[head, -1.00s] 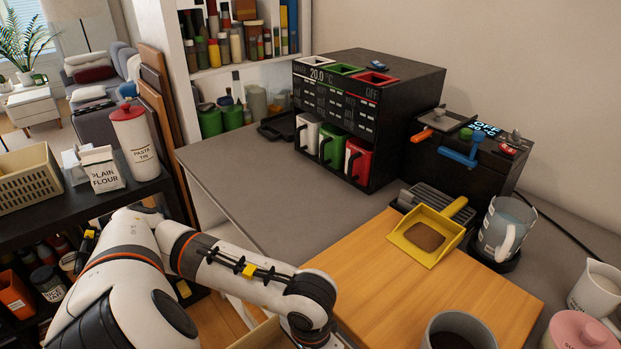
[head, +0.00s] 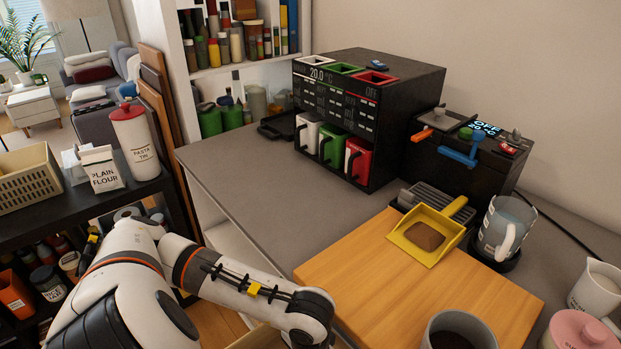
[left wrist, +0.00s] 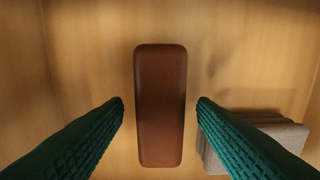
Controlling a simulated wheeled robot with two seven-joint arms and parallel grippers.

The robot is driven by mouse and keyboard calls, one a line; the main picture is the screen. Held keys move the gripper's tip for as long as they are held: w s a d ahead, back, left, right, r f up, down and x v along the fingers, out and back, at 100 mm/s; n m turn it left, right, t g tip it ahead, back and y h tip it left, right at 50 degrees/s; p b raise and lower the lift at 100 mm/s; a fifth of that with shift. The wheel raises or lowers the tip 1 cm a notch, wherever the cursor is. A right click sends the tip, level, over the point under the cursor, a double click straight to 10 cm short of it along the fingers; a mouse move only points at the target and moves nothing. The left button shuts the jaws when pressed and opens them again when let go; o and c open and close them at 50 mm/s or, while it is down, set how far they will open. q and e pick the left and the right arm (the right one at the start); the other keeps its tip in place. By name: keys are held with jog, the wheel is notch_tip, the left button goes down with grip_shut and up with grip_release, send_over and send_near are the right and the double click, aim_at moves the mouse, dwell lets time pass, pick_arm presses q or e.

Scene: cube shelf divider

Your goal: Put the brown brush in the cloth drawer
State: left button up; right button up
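In the left wrist view, a brown brush (left wrist: 160,105), a long rounded block, lies in a wooden drawer (left wrist: 80,50). My left gripper (left wrist: 160,102) is open, with one green finger on each side of the brush and a gap to it on both sides. A grey-brown folded cloth (left wrist: 285,132) lies in the drawer to the right, partly behind the right finger. In the head view my left arm reaches down past the bottom edge, so its gripper is hidden there. A strip of wooden drawer edge (head: 262,337) shows at the bottom. My right gripper is not in view.
A wooden board (head: 390,285) lies on the grey counter (head: 240,185), with a yellow dustpan (head: 420,245) at its back edge and a dark-filled cup (head: 458,335) in front. A black mug machine (head: 375,95) stands behind. The counter's left part is clear.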

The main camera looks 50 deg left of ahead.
pick_arm(q)
jog(key=shift+r, duration=0.1)
jog(key=shift+r+p, duration=0.2)
jog(key=shift+p, duration=0.15)
notch_tip(320, 180, up, 7)
jog(key=shift+w+f+b, duration=0.1)
jog(key=shift+f+b, duration=0.1)
jog(key=shift+b, duration=0.35)
notch_tip(320, 180, up, 5)
jog(key=p, duration=0.4)
jog(key=shift+r+p, duration=0.1)
jog(key=shift+p, duration=0.25)
